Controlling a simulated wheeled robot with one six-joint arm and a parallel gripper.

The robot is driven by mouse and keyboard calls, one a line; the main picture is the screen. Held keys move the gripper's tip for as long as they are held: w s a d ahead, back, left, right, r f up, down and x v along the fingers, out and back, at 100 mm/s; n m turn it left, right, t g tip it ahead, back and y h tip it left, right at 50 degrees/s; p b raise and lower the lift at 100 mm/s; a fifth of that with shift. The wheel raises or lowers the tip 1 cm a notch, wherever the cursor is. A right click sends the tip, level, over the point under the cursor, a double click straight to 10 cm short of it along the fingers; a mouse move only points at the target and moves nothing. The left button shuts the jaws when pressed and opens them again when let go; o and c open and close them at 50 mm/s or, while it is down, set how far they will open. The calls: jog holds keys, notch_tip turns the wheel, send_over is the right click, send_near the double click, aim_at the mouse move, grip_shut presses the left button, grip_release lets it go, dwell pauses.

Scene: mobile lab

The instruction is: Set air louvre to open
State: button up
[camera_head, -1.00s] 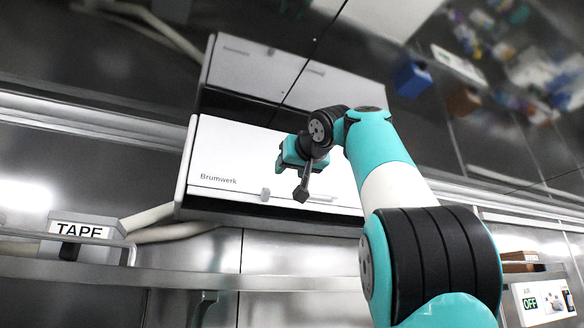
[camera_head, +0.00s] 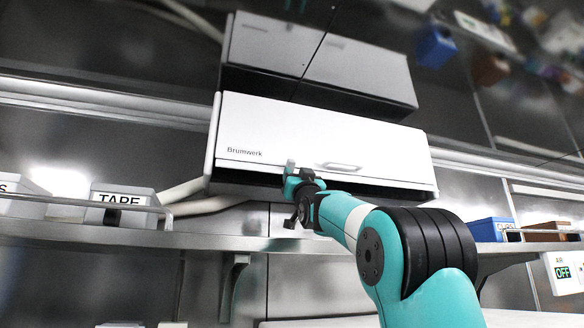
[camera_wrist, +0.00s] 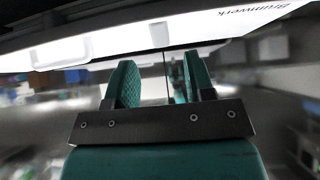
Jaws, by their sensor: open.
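The white Brumwerk air unit (camera_head: 300,128) is mounted on the wall above the shelf. A narrow strip runs along its lower front edge, with a small grey tab (camera_head: 290,165) and a pale recessed plate (camera_head: 342,167) to its right. I cannot tell the louvre's position. My gripper (camera_head: 296,182) is open, just below the tab. In the wrist view, the two teal fingers (camera_wrist: 160,78) point up toward the unit's lower edge. The tab (camera_wrist: 159,33) shows beyond and between them, apparently apart from them. The plate (camera_wrist: 62,50) lies to the left there.
A shelf with a rail (camera_head: 130,236) runs below the unit, holding a TAPE bin (camera_head: 122,200) at left and a blue bin (camera_head: 492,230) at right. The shiny surface above reflects the scene.

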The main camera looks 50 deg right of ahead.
aim_at(292, 167)
jog(key=p+x, duration=0.5)
jog(key=x, duration=0.1)
jog(key=shift+s+a+r, duration=0.1)
jog(key=shift+r, duration=0.1)
jog(key=shift+w+d+r, duration=0.1)
jog(key=shift+w+d, duration=0.1)
jog(key=shift+w, duration=0.05)
